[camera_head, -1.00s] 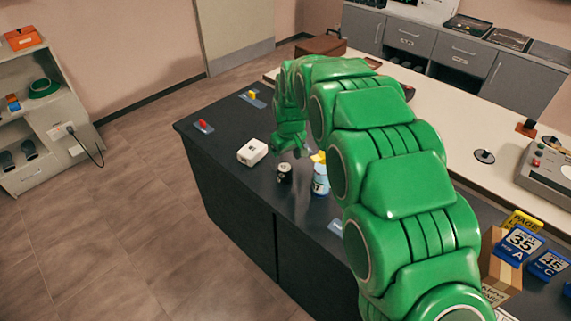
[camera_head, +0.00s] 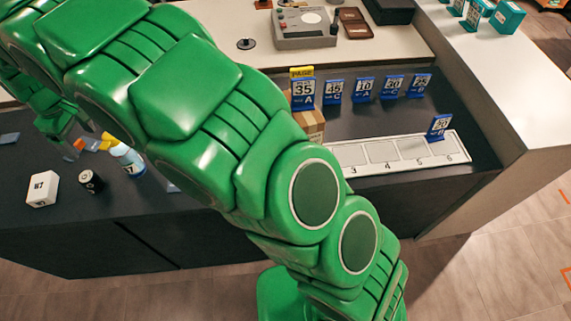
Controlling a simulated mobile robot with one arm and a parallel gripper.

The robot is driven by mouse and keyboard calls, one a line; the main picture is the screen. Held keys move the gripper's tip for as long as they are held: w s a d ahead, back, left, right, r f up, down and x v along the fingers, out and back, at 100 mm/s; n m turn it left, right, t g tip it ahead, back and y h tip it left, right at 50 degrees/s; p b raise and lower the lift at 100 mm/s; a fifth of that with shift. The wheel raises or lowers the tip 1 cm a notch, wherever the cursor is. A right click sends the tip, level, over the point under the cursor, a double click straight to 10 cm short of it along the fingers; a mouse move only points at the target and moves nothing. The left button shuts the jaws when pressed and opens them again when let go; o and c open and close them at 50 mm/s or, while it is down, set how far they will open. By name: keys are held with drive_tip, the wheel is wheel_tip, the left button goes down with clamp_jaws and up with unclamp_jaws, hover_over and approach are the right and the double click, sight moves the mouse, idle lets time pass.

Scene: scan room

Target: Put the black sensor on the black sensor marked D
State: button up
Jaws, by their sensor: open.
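A small black cylinder (camera_head: 90,181) with a pale mark on its side stands on the dark counter at the left; it may be the black sensor, but its mark is too small to read. I cannot make out a black sensor marked D. My gripper (camera_head: 77,138) is at the far left end of my green arm, beyond the cylinder in the picture. It is open, and I see nothing held in it. My arm hides much of the counter's middle.
A white box (camera_head: 42,190) stands left of the cylinder and a yellow-capped bottle (camera_head: 127,160) right of it. Blue number cards (camera_head: 364,91) stand in a row at the right, behind a white numbered tray (camera_head: 350,155) bearing one card (camera_head: 438,127).

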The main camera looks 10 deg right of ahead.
drive_tip(key=w+d+r+m, duration=0.2)
drive_tip(key=d+r, duration=0.1)
drive_tip(key=d, duration=0.7)
drive_tip(key=w+d+r+m, duration=0.15)
drive_tip(key=d+r, duration=0.25)
drive_tip(key=d, duration=0.6)
drive_tip(key=s+d+r+m+h, duration=0.1)
drive_tip(key=s+d+r+m, duration=0.1)
drive_tip(key=d, duration=0.7)
drive_tip(key=s+d+r+m, duration=0.2)
drive_tip(key=s+d, duration=0.1)
drive_tip(key=d, duration=0.6)
drive_tip(key=s+d+f+m+g, duration=0.1)
drive_tip(key=s+d+m, duration=0.6)
drive_tip(key=s+d, duration=1.3)
drive_tip(key=s+g, duration=0.1)
drive_tip(key=s, duration=0.3)
drive_tip(key=shift+f, duration=0.35)
